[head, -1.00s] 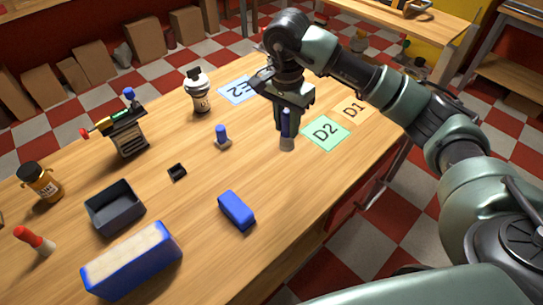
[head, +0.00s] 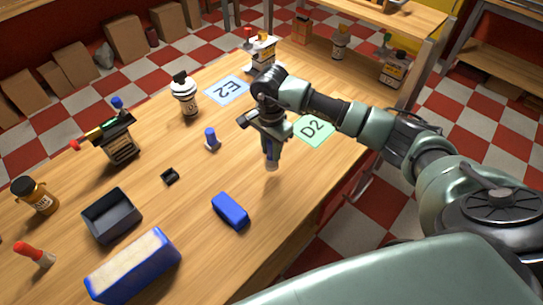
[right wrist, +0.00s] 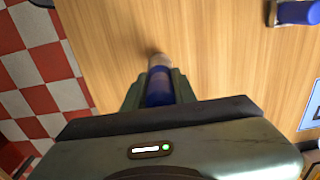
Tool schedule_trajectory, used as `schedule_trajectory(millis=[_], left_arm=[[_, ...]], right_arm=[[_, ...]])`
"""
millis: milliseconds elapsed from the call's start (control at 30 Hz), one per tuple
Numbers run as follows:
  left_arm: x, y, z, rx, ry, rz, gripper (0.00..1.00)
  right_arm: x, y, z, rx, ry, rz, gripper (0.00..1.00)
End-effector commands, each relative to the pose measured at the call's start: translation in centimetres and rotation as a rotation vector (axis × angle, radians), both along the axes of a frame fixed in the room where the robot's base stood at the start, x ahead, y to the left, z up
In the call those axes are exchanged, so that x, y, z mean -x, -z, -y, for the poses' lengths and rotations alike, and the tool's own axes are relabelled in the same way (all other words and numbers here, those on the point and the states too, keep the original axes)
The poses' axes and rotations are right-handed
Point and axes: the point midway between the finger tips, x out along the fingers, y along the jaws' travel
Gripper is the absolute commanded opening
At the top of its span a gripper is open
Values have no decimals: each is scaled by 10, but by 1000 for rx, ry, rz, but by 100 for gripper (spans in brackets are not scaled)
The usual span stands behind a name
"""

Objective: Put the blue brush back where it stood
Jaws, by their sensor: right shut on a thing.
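My right gripper (head: 268,142) is shut on the blue brush (head: 270,156), over the table to the left of and nearer than the green D2 mat (head: 317,128). The brush hangs roughly upright with its pale end down, close to the tabletop; I cannot tell if it touches. In the right wrist view the blue brush (right wrist: 160,88) sits between the fingers, its pale tip toward the wood. A small black holder (head: 170,177) stands empty-looking to the left. My left gripper is not in view.
A blue-topped peg (head: 211,138) stands left of the gripper. A blue block (head: 231,211), a dark open box (head: 111,216) and a blue-and-white block (head: 133,267) lie nearer. A white bottle (head: 184,96) and the E2 mat (head: 227,90) are farther back. Wood around the brush is clear.

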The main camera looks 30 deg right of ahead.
Motion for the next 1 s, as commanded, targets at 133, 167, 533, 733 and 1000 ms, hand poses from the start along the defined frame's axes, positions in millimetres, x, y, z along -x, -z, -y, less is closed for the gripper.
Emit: schedule_trajectory(millis=[133,167,533,733,1000], left_arm=[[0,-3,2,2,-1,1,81],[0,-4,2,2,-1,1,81],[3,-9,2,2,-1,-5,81],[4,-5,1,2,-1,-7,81],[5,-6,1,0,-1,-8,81]], right_arm=[[1,10,0,-1,-1,-1,0],[1,14,0,0,-1,-2,0],[0,45,0,0,-2,2,0],[0,49,0,1,-2,1,0],[0,48,0,0,-1,1,48]])
